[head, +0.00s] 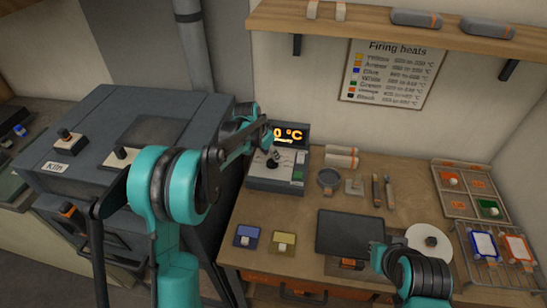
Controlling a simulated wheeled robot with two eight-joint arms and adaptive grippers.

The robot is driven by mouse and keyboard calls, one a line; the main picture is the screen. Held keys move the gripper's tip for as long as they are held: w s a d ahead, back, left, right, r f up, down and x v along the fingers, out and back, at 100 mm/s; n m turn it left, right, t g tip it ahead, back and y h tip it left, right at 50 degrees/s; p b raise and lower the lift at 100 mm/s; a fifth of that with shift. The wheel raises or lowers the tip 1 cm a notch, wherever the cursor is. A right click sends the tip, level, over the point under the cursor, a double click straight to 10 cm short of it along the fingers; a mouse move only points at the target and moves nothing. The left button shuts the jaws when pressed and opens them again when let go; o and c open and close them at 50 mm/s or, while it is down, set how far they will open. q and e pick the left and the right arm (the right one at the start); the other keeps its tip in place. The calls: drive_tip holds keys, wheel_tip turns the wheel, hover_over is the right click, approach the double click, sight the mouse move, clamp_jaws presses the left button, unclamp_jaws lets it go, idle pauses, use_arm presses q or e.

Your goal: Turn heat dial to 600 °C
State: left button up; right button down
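The heat controller (277,178) is a small grey box on the wooden bench, right of the kiln. Its dark display (293,133) glows orange and reads "0 °C" at its right end; the digits to the left are hidden behind my arm. A dark dial (273,160) sits on the box's top face. My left gripper (270,148) is over the box, at or just above the dial; I cannot tell whether it touches it or how its fingers stand. My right gripper (376,258) is low over the bench's front, beside the dark plate; its fingers are unclear.
The kiln (180,105) stands at the left, close to my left arm. A dark plate (350,234), a white disc (429,242) and colour tiles (283,243) lie on the bench. Wire racks (447,202) stand at the right. A firing heats chart (392,75) hangs below a shelf (390,28).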

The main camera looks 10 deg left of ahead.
sight(272, 159)
use_arm(q)
drive_tip(key=shift+x, duration=1.5)
clamp_jaws()
drive_tip(key=shift+n, duration=0.3)
drive_tip(key=shift+n+t+y+b, duration=0.2)
drive_tip(key=shift+n+y, duration=0.35)
drive_tip(key=shift+n, duration=0.75)
drive_tip(key=shift+n+t+y+b, duration=0.15)
drive_tip(key=shift+n+y, duration=0.4)
drive_tip(key=shift+n, duration=0.75)
